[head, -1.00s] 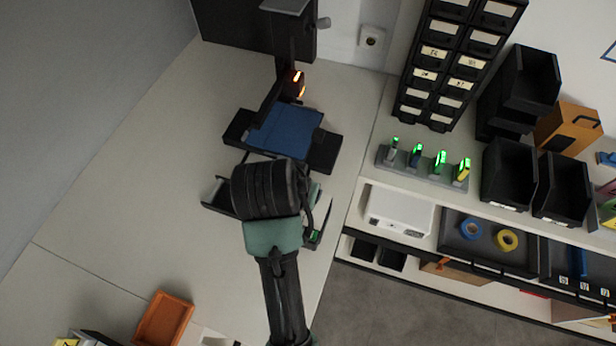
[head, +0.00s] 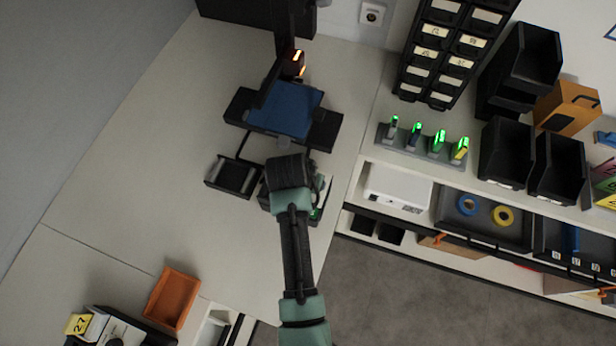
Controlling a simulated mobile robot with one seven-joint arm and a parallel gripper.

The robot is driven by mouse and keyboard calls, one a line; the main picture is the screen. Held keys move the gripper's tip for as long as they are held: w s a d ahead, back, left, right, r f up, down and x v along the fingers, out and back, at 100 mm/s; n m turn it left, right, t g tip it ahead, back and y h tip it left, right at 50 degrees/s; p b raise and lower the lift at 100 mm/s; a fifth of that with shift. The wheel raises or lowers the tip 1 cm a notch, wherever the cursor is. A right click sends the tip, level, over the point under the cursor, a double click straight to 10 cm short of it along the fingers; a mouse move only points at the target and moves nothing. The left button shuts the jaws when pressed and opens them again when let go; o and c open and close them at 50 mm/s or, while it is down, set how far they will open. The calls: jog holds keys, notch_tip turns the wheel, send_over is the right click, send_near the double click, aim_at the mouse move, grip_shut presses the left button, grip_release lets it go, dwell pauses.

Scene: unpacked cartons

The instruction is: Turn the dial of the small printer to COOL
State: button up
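The small printer is a dark frame with a blue bed (head: 286,110) on the white worktop, in the upper middle of the head view. Its print head (head: 293,64) glows orange. A control box (head: 318,210) with a small green-lit part sits in front of the bed at the right, partly covered by my arm. I cannot make out the dial or its labels. The dark end of my arm is over the left part of this box. My gripper's fingers are hidden beneath it, so I cannot see whether they are open or touch anything.
A black tray (head: 233,176) lies left of my arm's end. An orange bin (head: 172,298) stands at the lower left. A grey rack (head: 425,148) with green-lit items, a white box (head: 397,188) and black bins are to the right. The worktop's left side is clear.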

jog(key=shift+w+f, duration=0.15)
jog(key=shift+f, duration=0.1)
grip_shut()
jog(key=shift+n, duration=0.3)
jog(key=n, duration=0.1)
jog(key=n+y+p, duration=0.1)
jog(key=n, duration=0.1)
jog(key=shift+d+r+y+p, duration=0.1)
jog(key=shift+d+y+p, duration=0.05)
jog(key=shift+y+p, duration=0.15)
jog(key=n+y, duration=0.1)
jog(key=n, duration=0.4)
jog(key=shift+d+y, duration=0.15)
jog(key=shift+y, duration=0.25)
jog(key=shift+n, duration=0.3)
